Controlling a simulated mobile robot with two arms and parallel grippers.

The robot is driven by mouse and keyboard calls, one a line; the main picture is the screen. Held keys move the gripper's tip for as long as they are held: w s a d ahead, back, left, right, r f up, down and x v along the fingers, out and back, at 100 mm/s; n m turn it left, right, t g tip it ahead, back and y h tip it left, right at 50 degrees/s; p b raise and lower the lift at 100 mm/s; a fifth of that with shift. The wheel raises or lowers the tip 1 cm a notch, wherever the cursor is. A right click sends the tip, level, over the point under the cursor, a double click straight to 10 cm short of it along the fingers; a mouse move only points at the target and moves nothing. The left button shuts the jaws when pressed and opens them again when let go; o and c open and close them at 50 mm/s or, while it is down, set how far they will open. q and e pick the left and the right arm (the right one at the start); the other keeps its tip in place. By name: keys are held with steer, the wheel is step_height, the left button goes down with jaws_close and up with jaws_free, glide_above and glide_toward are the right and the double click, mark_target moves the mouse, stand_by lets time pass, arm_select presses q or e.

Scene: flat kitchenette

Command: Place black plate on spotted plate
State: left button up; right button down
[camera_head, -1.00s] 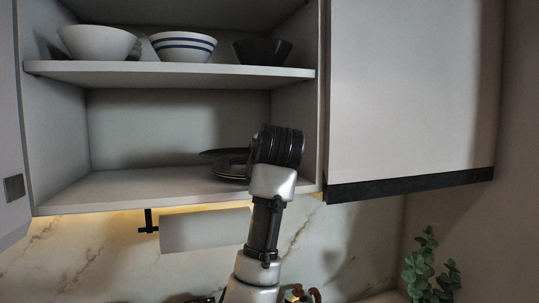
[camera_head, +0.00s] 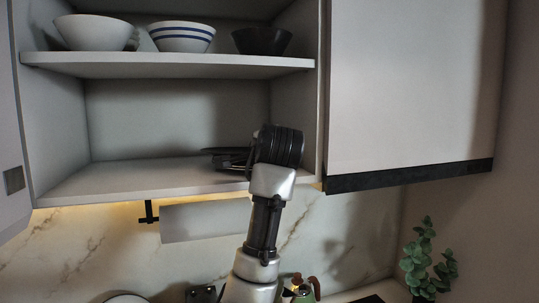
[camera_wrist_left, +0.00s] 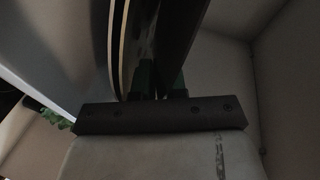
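The black plate (camera_head: 222,150) is a thin dark, nearly level edge above the cabinet's lower shelf, at my left gripper (camera_head: 232,160). In the left wrist view the picture is turned sideways, and the black plate (camera_wrist_left: 182,40) stands as a dark slab between the green fingers of my left gripper (camera_wrist_left: 160,82), which look close together on its edge. Beside it, on the lower side, is a speckled surface with a tan rim, seemingly the spotted plate (camera_wrist_left: 146,35). A small gap shows between them; contact is hard to tell. My right gripper is not in view.
Another tan rim shows below the spotted one. The upper shelf (camera_head: 180,64) holds a white bowl (camera_head: 94,33), a blue-striped bowl (camera_head: 181,37) and a dark bowl (camera_head: 262,41). The lower shelf (camera_head: 110,183) is clear at left. A closed cabinet door (camera_head: 410,90) is at right.

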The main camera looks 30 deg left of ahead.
arm_select(q)
steer(key=shift+w+f, duration=0.15)
steer(key=shift+f, duration=0.35)
steer(key=shift+r, duration=0.25)
steer(key=shift+r+p, duration=0.45)
steer(key=shift+r, duration=0.15)
steer(key=shift+s+d+f+b, duration=0.25)
steer(key=shift+s+d+b, duration=0.2)
steer(key=shift+s+b, duration=0.5)
steer(key=r+b+v, duration=0.1)
steer(key=b+v, duration=0.4)
steer(key=v, duration=0.5)
steer(key=shift+w+d+r, duration=0.1)
steer(key=shift+w, duration=0.05)
